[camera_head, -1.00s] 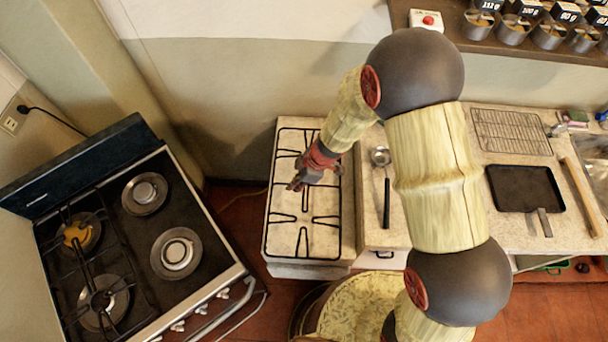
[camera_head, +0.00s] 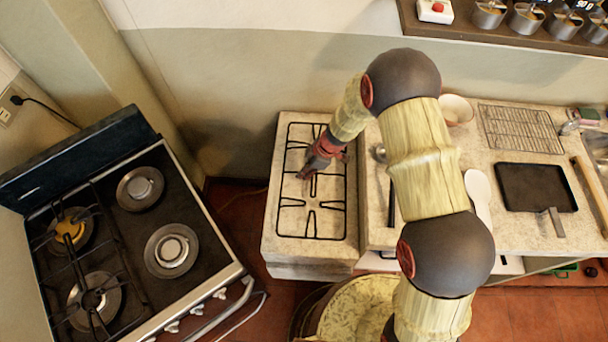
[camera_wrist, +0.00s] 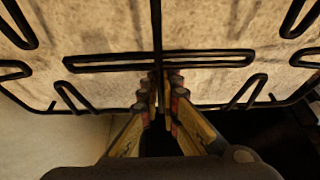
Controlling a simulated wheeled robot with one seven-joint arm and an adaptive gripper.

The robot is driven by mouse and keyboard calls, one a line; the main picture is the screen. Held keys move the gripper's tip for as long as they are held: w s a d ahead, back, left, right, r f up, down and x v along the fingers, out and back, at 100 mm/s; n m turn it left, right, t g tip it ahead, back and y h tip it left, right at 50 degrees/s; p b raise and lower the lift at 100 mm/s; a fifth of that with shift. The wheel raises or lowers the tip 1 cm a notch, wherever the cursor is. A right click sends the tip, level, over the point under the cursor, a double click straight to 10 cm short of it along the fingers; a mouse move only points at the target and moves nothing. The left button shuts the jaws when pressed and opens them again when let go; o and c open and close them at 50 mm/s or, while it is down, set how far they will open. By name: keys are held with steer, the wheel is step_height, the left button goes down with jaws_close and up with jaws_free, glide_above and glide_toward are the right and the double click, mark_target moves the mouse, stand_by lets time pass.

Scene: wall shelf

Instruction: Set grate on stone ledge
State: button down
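The black wire grate (camera_head: 311,238) lies flat over the pale stone ledge (camera_head: 300,257), inside its outline in the head view. My gripper (camera_head: 306,176) is at the middle of the grate, pointing down. In the wrist view the two fingers of my gripper (camera_wrist: 160,88) are close together on either side of a central bar of the grate (camera_wrist: 157,30), and look shut on it. The mottled stone ledge (camera_wrist: 110,28) shows beneath the bars. I cannot tell whether the grate touches the stone or hovers just above it.
A black stove (camera_head: 130,250) stands at the left, across a floor gap. The counter right of the ledge holds a wire rack (camera_head: 520,130), a dark pan (camera_head: 535,187), a white spoon (camera_head: 480,195) and a bowl (camera_head: 456,108). A shelf (camera_head: 510,38) hangs above.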

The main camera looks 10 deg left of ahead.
steer(key=shift+w+a+f, duration=0.1)
steer(key=shift+f, duration=0.25)
steer(key=c, duration=2.2)
jaws_free()
steer(key=shift+o, duration=0.8)
